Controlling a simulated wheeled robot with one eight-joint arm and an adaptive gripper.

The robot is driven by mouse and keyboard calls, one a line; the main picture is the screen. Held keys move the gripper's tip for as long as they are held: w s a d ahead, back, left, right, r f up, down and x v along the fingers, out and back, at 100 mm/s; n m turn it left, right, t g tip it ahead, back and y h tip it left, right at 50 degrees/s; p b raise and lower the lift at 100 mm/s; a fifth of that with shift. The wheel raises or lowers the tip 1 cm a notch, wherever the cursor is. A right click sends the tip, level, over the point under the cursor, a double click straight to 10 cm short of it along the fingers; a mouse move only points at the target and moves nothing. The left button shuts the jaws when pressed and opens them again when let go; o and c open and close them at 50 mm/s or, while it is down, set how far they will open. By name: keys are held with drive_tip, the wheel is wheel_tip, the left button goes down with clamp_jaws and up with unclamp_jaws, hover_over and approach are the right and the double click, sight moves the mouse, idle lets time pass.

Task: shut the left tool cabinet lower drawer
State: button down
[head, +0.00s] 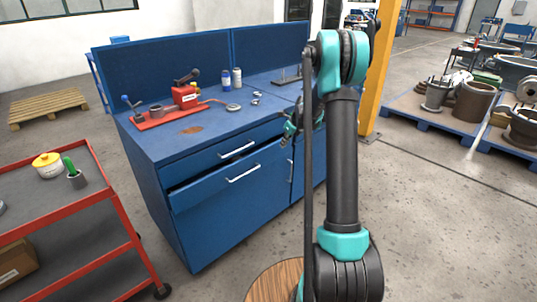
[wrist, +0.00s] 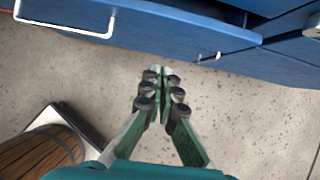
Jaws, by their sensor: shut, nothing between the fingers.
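The blue left tool cabinet (head: 215,225) stands ahead, left of my arm. Its lower drawer (head: 212,190) is partly pulled out, with a dark gap above its front edge. The drawer's pale bar handle (head: 243,173) faces me; a similar handle shows at the upper left of the wrist view (wrist: 65,27). The upper drawer (head: 205,160) looks flush. My gripper (head: 290,128) is near the right end of the drawers and partly hidden by my arm. In the wrist view my gripper (wrist: 158,72) has its fingertips together, empty, over the floor in front of the blue fronts.
A red-framed cart (head: 125,215) stands at the left. The bench top holds a red tool (head: 185,95) and bottles (head: 237,77). A yellow post (head: 382,70) and blue pallets (head: 430,122) are at the right. A round wooden top (head: 272,282) is in front.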

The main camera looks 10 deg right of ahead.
sight(251, 156)
drive_tip(key=s+a+f+t+y, duration=0.2)
drive_tip(key=s+a+t, duration=0.1)
drive_tip(key=s+a, duration=0.65)
drive_tip(key=x, duration=0.7)
drive_tip(key=shift+s+d+f, duration=0.1)
drive_tip(key=shift+d+f, duration=0.25)
drive_tip(key=shift+f, duration=0.25)
drive_tip(key=w+a, duration=0.2)
drive_tip(key=shift+w+f, duration=0.3)
drive_tip(key=shift+w, duration=0.05)
drive_tip(key=shift+w+a, duration=0.35)
drive_tip(key=shift+w, duration=0.15)
drive_tip(key=w+a, duration=0.1)
drive_tip(key=w, duration=0.1)
drive_tip(key=w+a, duration=0.1)
drive_tip(key=shift+w+a, duration=0.4)
drive_tip(key=shift+w+r, duration=0.1)
drive_tip(key=shift+r, duration=0.05)
